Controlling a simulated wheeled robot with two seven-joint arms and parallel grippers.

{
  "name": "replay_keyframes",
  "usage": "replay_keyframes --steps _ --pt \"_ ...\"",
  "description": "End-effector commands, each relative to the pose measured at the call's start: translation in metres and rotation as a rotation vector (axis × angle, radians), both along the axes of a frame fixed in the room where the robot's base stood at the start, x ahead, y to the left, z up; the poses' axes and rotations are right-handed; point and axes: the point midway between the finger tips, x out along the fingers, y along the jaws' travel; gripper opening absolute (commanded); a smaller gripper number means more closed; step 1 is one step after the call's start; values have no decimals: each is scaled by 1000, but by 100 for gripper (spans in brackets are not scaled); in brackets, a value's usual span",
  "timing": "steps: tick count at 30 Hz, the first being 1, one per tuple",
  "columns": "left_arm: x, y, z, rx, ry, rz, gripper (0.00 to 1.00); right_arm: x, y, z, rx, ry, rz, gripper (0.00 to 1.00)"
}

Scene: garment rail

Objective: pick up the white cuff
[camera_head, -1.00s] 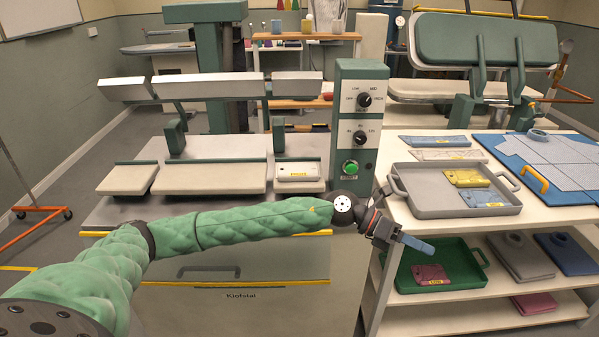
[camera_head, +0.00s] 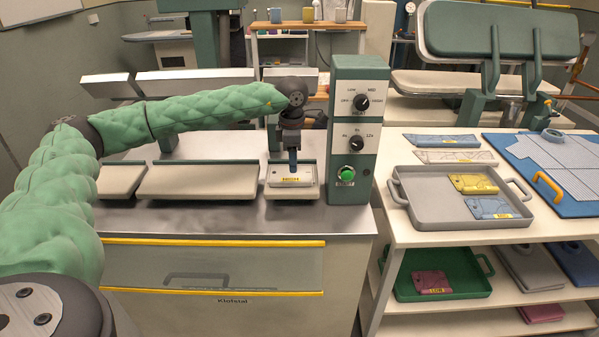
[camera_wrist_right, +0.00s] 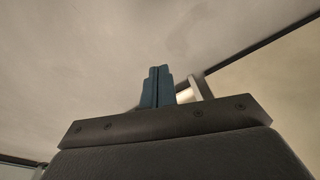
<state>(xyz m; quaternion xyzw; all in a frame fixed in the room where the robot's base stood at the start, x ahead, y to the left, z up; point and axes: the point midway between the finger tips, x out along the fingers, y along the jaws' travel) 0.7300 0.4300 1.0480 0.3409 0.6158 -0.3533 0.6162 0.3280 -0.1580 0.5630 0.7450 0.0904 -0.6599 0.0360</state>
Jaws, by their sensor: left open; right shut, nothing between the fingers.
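The white cuff (camera_head: 291,177) lies flat on the small right-hand pad of the press, with a yellow label on it. My left gripper (camera_head: 292,168) points down just above the cuff, its blue fingers over the middle of it by the label. It is open, and I cannot tell whether the fingertips touch the cuff. My right gripper (camera_wrist_right: 157,85) shows in the right wrist view with its blue fingers together and nothing between them. It is not in the head view.
The press control box (camera_head: 356,140) with a green button stands right beside the pad. A grey tray (camera_head: 425,211) with yellow and blue cuffs sits on the right table, by a blue board (camera_head: 535,185). A green tray (camera_head: 467,270) is below. The steel counter front is clear.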

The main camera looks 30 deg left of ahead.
Motion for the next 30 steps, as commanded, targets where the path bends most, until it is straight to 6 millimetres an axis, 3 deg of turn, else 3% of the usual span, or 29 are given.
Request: replay_keyframes --steps 5,18,30 --pt "-1 8 1 17 2 7 45 -1 0 -4 -2 3 0 0" --pt "-1 8 -25 16 1 6 45 -4 -3 -44 -7 5 0 0" --pt "-1 12 -50 16 3 5 45 -19 -12 -110 -20 11 -1 0"
